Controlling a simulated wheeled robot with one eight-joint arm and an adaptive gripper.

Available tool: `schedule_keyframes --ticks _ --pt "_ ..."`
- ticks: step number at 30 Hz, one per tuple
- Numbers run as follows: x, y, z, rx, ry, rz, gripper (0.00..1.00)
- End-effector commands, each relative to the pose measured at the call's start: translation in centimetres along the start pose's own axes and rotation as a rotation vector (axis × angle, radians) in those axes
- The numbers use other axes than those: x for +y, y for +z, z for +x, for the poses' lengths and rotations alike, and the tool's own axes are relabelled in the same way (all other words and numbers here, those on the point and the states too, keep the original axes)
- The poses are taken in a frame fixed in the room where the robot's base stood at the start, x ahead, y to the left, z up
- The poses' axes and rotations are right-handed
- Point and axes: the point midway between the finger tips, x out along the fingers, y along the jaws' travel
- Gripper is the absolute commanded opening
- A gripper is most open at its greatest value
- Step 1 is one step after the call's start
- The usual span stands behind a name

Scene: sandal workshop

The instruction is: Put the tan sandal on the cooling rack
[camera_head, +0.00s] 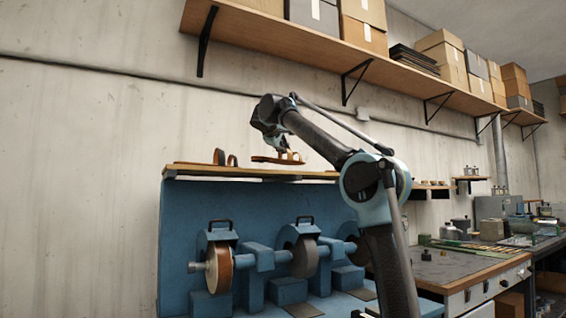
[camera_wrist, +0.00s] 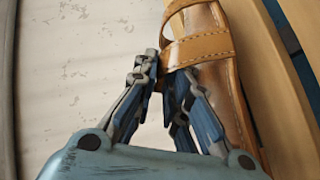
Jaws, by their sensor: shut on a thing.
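The tan sandal (camera_head: 268,160), with a flat sole and straps, hangs at my gripper (camera_head: 283,151) in the head view, just above the wooden board on the blue machine. Whether its sole touches the board I cannot tell. In the wrist view the sandal (camera_wrist: 200,48) shows its stitched tan straps and brown insole. My gripper's fingertips (camera_wrist: 161,66) are shut on the edge of a strap there. I cannot tell for sure which thing is the cooling rack.
Another brown sandal (camera_head: 219,157) lies on the wooden board (camera_head: 235,173) to the left. Below it stands the blue machine (camera_head: 185,225) with several grinding wheels. A wall shelf (camera_head: 290,36) with boxes hangs above. A cluttered workbench (camera_head: 455,268) is at right.

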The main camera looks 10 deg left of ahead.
Motion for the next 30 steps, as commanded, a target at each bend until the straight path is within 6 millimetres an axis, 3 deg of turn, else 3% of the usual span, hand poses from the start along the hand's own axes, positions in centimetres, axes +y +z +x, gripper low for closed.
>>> schedule_keyframes --ticks 13,22,23,25,26,30 --pt "-3.5 0.8 1.0 0.002 0.0 -0.001 0.0" --pt "-4.0 0.9 1.1 0.001 -0.002 0.0 0.0" --pt "-4.0 0.9 1.1 0.001 -0.003 0.0 0.16" --pt "-4.0 0.9 1.1 0.001 -0.003 0.0 0.32" --pt "-4.0 0.9 1.1 0.001 -0.002 0.0 0.36" --pt "-4.0 0.8 1.1 0.002 -0.002 -0.001 0.36"
